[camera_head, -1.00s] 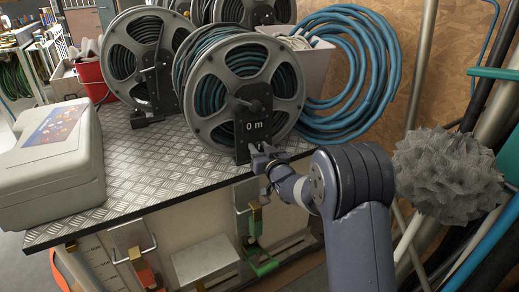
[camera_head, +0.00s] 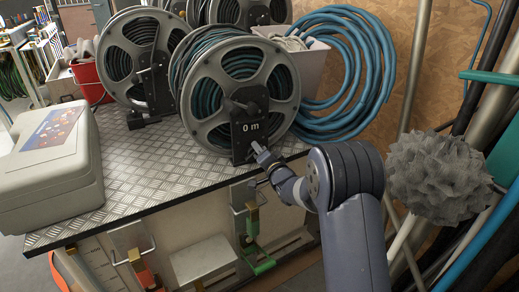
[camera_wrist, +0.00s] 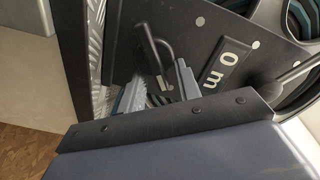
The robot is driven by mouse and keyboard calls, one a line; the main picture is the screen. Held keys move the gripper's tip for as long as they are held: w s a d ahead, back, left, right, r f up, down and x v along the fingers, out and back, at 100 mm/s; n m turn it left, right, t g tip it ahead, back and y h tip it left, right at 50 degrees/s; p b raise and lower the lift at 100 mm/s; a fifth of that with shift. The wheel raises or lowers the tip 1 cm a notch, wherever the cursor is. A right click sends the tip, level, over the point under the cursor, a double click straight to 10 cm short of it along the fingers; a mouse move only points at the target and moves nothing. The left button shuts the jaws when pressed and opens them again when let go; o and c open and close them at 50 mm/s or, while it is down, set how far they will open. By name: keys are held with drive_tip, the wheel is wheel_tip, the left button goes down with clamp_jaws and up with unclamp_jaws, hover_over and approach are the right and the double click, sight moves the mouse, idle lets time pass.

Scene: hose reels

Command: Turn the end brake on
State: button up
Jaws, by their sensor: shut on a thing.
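The front hose reel (camera_head: 243,97) stands near the edge of the metal-plate table, with a black end plate (camera_head: 249,124) marked "0 m". In the wrist view the end plate (camera_wrist: 208,28) lies tilted, and a dark brake lever (camera_wrist: 148,45) on it reaches down between my fingers. My gripper (camera_head: 258,150) is at the lower part of the end plate. In the wrist view my gripper (camera_wrist: 160,83) is shut on the lever's lower end. The contact is partly hidden by the fingers and my wrist edge. The lever is too small to make out in the head view.
A second reel (camera_head: 140,60) stands behind to the left. A grey case (camera_head: 48,165) sits on the table's left. Coiled blue hose (camera_head: 350,70) hangs at the right, near a grey spiky ball (camera_head: 440,177) and upright pipes. A crank handle (camera_wrist: 290,78) sticks out close to my gripper.

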drive_tip(key=shift+d+f+m+p, duration=0.1)
drive_tip(key=shift+f+m+p, duration=0.15)
drive_tip(key=shift+m, duration=0.9)
drive_tip(key=shift+a+f+m+p, duration=0.1)
drive_tip(key=shift+f+m+p, duration=0.15)
drive_tip(key=shift+m, duration=0.95)
drive_tip(key=shift+d+f+m+p, duration=0.15)
drive_tip(key=shift+f+m, duration=0.1)
drive_tip(key=shift+m, duration=0.9)
drive_tip(key=o, duration=0.9)
drive_tip(key=shift+r, duration=0.1)
drive_tip(key=v, duration=1)
drive_tip(key=shift+s+d+p, duration=0.1)
drive_tip(key=shift+s+p, duration=0.25)
